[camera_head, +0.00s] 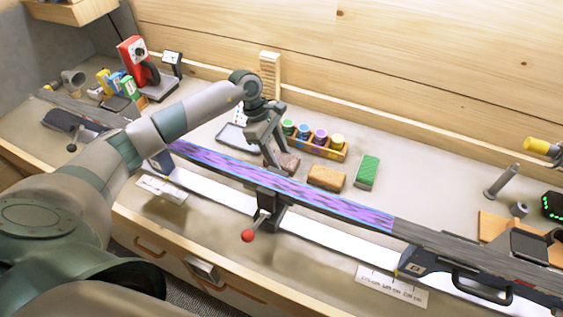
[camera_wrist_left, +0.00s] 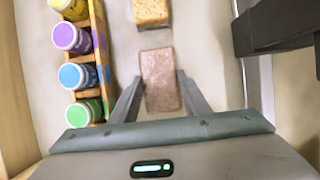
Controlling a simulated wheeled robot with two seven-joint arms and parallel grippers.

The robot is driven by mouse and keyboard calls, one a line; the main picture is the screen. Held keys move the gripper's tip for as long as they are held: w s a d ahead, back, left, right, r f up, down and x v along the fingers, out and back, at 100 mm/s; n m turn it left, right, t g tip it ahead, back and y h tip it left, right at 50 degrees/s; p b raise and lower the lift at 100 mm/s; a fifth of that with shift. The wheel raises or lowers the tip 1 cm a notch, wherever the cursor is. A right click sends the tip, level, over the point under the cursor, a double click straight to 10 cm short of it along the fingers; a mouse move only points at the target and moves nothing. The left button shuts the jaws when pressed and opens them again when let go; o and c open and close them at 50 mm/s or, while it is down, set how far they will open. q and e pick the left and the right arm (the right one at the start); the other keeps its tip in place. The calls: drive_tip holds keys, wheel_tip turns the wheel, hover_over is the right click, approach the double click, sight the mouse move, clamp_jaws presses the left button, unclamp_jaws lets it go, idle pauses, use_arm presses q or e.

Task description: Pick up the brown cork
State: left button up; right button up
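The brown cork, a reddish-brown speckled block, lies on the bench behind the long ski; it shows in the head view (camera_head: 288,164) and in the left wrist view (camera_wrist_left: 160,78). My left gripper (camera_head: 274,160) reaches down over it from above. In the left wrist view the gripper's two fingers (camera_wrist_left: 158,82) are apart, one on each side of the block. A gap shows beside the block near the finger bases; contact at the fingertips cannot be made out. My right gripper is not in view.
A tan block (camera_head: 326,178) and a green block (camera_head: 367,171) lie to the right. A wooden rack of capped jars (camera_head: 318,142) stands just behind. The purple-patterned ski (camera_head: 240,167), clamped lengthwise with a red-knobbed lever (camera_head: 248,236), runs in front. A red device (camera_head: 135,62) stands back left.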

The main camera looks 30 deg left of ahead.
sight(285, 159)
use_arm(q)
drive_tip(key=shift+c, duration=0.8)
drive_tip(key=shift+r, duration=0.1)
drive_tip(key=shift+r+p, duration=0.2)
drive_tip(key=shift+p, duration=0.4)
wheel_tip(285, 159, up, 3)
drive_tip(key=b, duration=0.3)
drive_tip(key=shift+w+r, duration=0.1)
drive_tip(key=d+r+b, duration=0.5)
drive_tip(key=d+r, duration=0.2)
drive_tip(key=d, duration=0.4)
drive_tip(key=shift+w+d+r, duration=0.35)
